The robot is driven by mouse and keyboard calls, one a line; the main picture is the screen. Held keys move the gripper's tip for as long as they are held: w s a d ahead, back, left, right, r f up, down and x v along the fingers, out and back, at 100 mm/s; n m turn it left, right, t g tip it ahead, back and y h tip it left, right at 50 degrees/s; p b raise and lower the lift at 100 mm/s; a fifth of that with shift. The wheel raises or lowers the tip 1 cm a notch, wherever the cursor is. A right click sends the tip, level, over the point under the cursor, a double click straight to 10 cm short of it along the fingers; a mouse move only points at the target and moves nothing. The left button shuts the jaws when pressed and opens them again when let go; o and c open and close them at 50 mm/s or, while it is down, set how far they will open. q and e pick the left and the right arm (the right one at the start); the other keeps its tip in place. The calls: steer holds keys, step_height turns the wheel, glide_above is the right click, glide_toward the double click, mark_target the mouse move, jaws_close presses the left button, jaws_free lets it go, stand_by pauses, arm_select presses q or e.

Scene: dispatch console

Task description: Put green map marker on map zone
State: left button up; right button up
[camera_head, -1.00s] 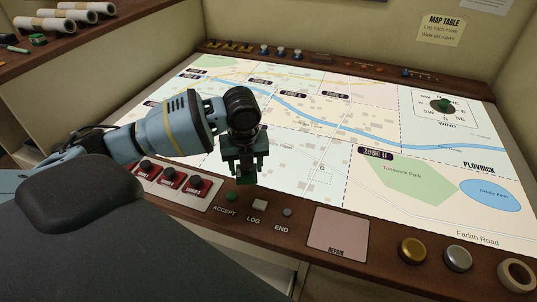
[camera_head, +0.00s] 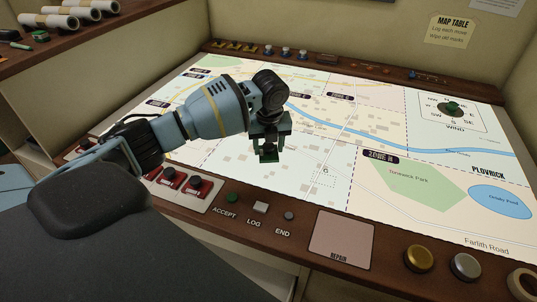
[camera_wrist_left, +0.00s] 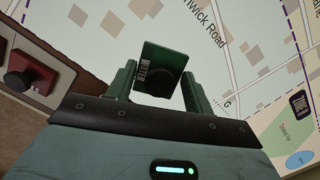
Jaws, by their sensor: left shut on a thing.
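The green map marker (camera_head: 268,154) is a small dark green block with a dark round part. It also shows in the left wrist view (camera_wrist_left: 164,60), with white lettering on its side. My left gripper (camera_head: 268,146) is shut on it and holds it over the lower middle of the lit map (camera_head: 250,185); I cannot tell whether the marker touches the surface. The map is split into zones by dashed lines, with dark zone labels (camera_head: 381,157). A small dotted square marked G (camera_head: 323,179) lies to the right of the marker. My right gripper is out of view.
A compass dial (camera_head: 452,107) sits at the upper right. The map around the gripper is clear.

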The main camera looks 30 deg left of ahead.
mark_target(268, 155)
arm_select(q)
steer(key=shift+f, duration=1.7)
steer(key=shift+s+f, duration=0.1)
steer(key=shift+f, duration=0.05)
steer(key=o, duration=1)
steer(key=r, duration=0.8)
steer(key=s+d+r+p, duration=0.1)
steer(key=r, duration=0.3)
steer(key=shift+r, duration=0.1)
